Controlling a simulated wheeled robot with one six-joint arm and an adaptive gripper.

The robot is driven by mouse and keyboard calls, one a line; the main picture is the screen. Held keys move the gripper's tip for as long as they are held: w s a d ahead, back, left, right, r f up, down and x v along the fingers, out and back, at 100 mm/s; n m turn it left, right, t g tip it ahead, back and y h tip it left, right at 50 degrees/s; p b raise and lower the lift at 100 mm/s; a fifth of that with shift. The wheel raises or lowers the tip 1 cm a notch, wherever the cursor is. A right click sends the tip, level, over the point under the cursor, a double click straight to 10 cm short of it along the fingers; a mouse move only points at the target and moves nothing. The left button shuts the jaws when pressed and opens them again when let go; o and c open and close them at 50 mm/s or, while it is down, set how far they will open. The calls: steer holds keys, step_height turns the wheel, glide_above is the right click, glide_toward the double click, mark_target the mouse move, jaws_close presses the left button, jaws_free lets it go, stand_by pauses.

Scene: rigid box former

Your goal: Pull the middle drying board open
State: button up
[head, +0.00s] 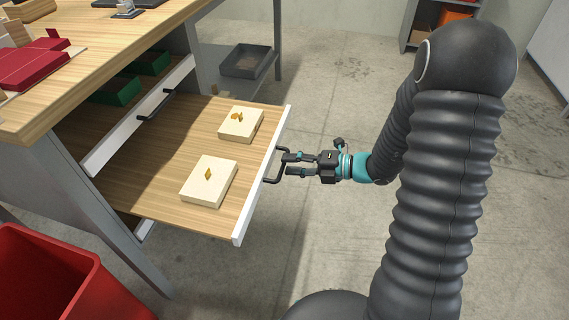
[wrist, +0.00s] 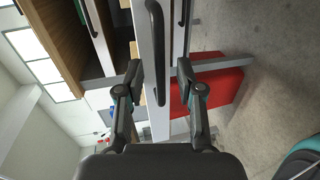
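The middle drying board (head: 150,180) is a wooden board with a white front (head: 262,180). It stands far out from the bench and bears two cream boxes, one near (head: 208,182) and one far (head: 241,124), each with a gold ornament on top. Its black bar handle (head: 272,180) is on the white front; a black bar handle also shows in the wrist view (wrist: 156,60). My gripper (head: 287,164) is at the handle with its fingers apart. In the wrist view my fingers (wrist: 160,76) are spread on either side of the bar, with gaps. I cannot tell whether they reach around it.
Above, another board's white front (head: 105,145) with a black handle (head: 157,104) is in, green boxes (head: 115,92) behind it. A red bin (head: 45,275) stands at the lower left. The bench top (head: 100,55) holds red pieces (head: 30,65).

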steer(key=v, duration=0.9)
steer(key=shift+d, duration=0.15)
steer(key=s+d+f+n+g+h, duration=0.1)
steer(key=s+d+n+g+h, duration=0.2)
steer(key=s+n, duration=0.7)
steer(key=s+d+f+n+g+h, duration=0.1)
steer(key=s+n+g+h, duration=0.3)
steer(key=n, duration=1.1)
steer(key=s+r+n+t+h, duration=0.2)
steer(key=r+n+t+h, duration=0.2)
steer(key=r+n, duration=0.3)
steer(key=s+r+n+t+h, duration=0.3)
steer(key=r+n+t+h, duration=0.1)
steer(key=r+n, duration=0.3)
step_height(320, 180, up, 3)
steer(key=shift+s+f+t, duration=0.15)
steer(key=shift+f+t, duration=0.05)
steer(key=shift+t, duration=0.1)
